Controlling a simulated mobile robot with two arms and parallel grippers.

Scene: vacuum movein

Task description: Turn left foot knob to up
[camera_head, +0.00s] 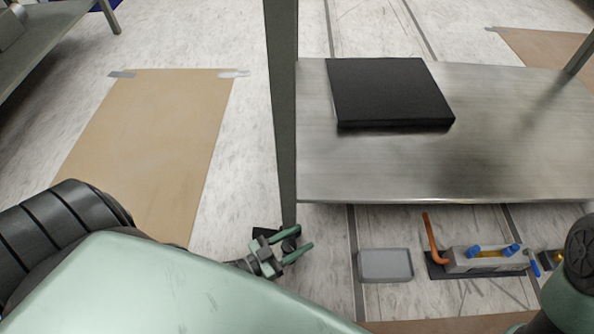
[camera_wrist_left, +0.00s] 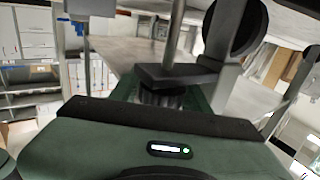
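The left foot knob (camera_wrist_left: 162,97) is a dark ribbed cylinder under a black foot plate (camera_wrist_left: 168,75), at the bottom of the metal table leg (camera_head: 284,120). In the head view it shows only as a small dark shape (camera_head: 288,245) at the leg's base. My left gripper (camera_head: 306,236) is low at the floor, its two green fingers spread on either side of the knob. In the left wrist view a green finger shows at each side of the knob; I cannot tell whether they touch it. My right gripper is out of view.
The metal table's lower shelf (camera_head: 380,165) bears a flat black box (camera_head: 388,92). Below it on the floor are a grey tray (camera_head: 385,265) and a grey device with an orange tube (camera_head: 485,259). Brown paper (camera_head: 150,140) is taped to the open floor at left.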

